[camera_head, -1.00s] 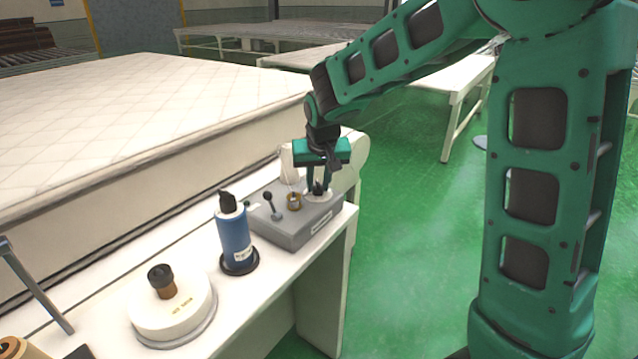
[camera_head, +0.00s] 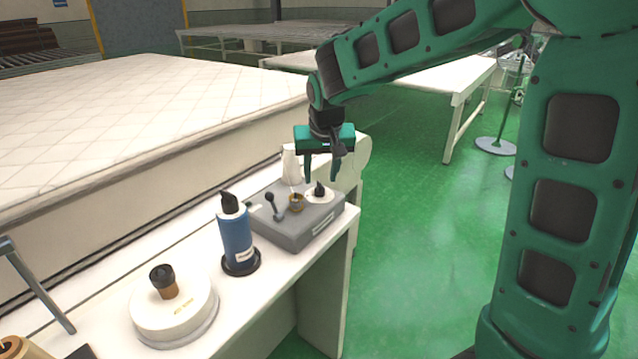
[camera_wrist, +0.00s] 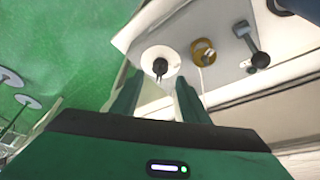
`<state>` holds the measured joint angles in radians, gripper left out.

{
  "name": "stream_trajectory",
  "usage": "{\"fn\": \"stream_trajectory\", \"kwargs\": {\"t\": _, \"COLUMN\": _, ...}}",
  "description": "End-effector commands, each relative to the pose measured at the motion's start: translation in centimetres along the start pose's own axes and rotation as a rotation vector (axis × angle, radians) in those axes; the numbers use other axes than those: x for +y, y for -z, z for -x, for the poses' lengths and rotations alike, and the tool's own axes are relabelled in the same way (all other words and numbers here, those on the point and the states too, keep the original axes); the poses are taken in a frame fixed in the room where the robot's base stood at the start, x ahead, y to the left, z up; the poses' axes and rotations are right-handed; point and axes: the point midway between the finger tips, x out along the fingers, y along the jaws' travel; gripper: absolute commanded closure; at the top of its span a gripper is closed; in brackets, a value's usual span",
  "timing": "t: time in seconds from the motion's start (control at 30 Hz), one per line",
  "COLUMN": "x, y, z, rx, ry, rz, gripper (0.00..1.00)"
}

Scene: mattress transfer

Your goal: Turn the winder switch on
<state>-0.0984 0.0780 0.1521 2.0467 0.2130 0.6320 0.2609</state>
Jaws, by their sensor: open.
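A grey control box (camera_head: 290,233) sits at the far end of the white bench. On its top are a black rotary knob on a round white plate (camera_head: 320,193), a brass-coloured ring switch (camera_head: 296,202) and a lever with a black ball (camera_head: 272,203). I cannot tell from labels which one is the winder switch. My gripper (camera_head: 321,178) is open and empty above the box, fingers pointing down over the black knob. In the wrist view the black knob (camera_wrist: 160,68) lies just beyond the fingertips (camera_wrist: 157,82), apart from them. The brass switch (camera_wrist: 203,52) and lever (camera_wrist: 250,45) are beside it.
A blue bottle (camera_head: 236,235) and a round white container with a dark knob (camera_head: 172,312) stand on the bench (camera_head: 275,283). A large white mattress (camera_head: 130,135) lies behind it. Green floor (camera_head: 420,240) is open to the right.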

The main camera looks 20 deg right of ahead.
Motion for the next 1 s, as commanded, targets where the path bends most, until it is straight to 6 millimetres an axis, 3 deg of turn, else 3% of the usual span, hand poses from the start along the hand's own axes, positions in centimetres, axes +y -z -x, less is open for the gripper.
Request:
{"fn": "stream_trajectory", "kwargs": {"t": 0.1, "x": 0.0, "y": 0.1, "z": 2.4, "rx": 0.003, "ry": 0.001, "rz": 0.000, "gripper": 0.59}}
{"fn": "stream_trajectory", "kwargs": {"t": 0.33, "x": 0.0, "y": 0.1, "z": 5.2, "rx": 0.000, "ry": 0.000, "rz": 0.000, "gripper": 0.59}}
{"fn": "stream_trajectory", "kwargs": {"t": 0.87, "x": 0.0, "y": 0.1, "z": 5.9, "rx": -0.002, "ry": -0.001, "rz": 0.000, "gripper": 0.59}}
{"fn": "stream_trajectory", "kwargs": {"t": 1.0, "x": 1.4, "y": -0.5, "z": 6.1, "rx": -0.010, "ry": -0.013, "rz": -0.012, "gripper": 0.59}}
